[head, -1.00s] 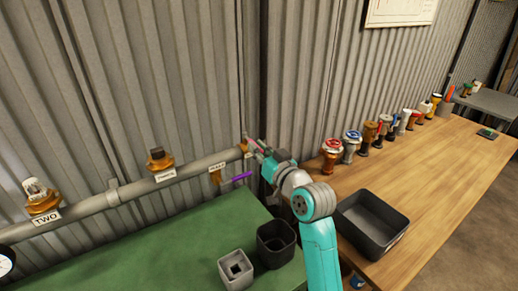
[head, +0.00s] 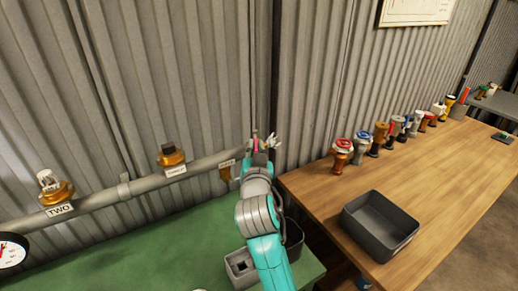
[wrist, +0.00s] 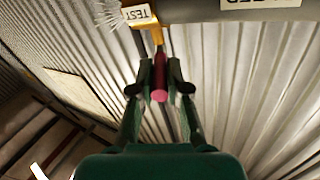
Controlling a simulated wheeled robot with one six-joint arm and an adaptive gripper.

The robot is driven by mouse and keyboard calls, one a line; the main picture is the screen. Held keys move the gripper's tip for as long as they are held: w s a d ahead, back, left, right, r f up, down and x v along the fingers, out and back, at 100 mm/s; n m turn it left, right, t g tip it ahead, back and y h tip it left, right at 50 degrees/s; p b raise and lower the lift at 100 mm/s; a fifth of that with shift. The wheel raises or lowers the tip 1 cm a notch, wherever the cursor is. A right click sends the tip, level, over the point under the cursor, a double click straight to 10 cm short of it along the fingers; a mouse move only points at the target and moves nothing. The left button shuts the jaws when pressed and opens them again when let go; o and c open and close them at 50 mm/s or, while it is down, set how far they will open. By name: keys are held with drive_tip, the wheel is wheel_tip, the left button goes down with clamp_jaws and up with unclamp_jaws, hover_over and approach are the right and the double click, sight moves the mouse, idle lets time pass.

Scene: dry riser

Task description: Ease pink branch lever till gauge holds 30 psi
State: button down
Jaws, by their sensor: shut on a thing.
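The pink lever (wrist: 159,94) hangs below the valve body by the TEST label (wrist: 139,15) in the wrist view. My gripper (wrist: 160,78) is shut on it, one finger on each side. In the head view my gripper (head: 262,150) is at the right end of the grey pipe, and a bit of pink shows between the fingers. White streaks like spray (wrist: 107,14) fan out beside the TEST label. The round white gauge (head: 12,250) is cut by the left edge of the head view. Its needle shows, but its figures are too small to read.
The grey pipe (head: 100,203) runs along the corrugated wall with brass valves, one labelled TWO (head: 59,210). Two small bins stand on the green bench (head: 165,255) beside my arm. A dark tray (head: 380,225) and several valves stand on the wooden bench.

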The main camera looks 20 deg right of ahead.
drive_tip(key=shift+a+m+h, duration=0.2)
drive_tip(key=shift+m+h, duration=0.1)
idle(0.4)
drive_tip(key=c, duration=1.2)
unclamp_jaws()
drive_tip(key=shift+o, duration=0.2)
drive_tip(key=v, duration=1.2)
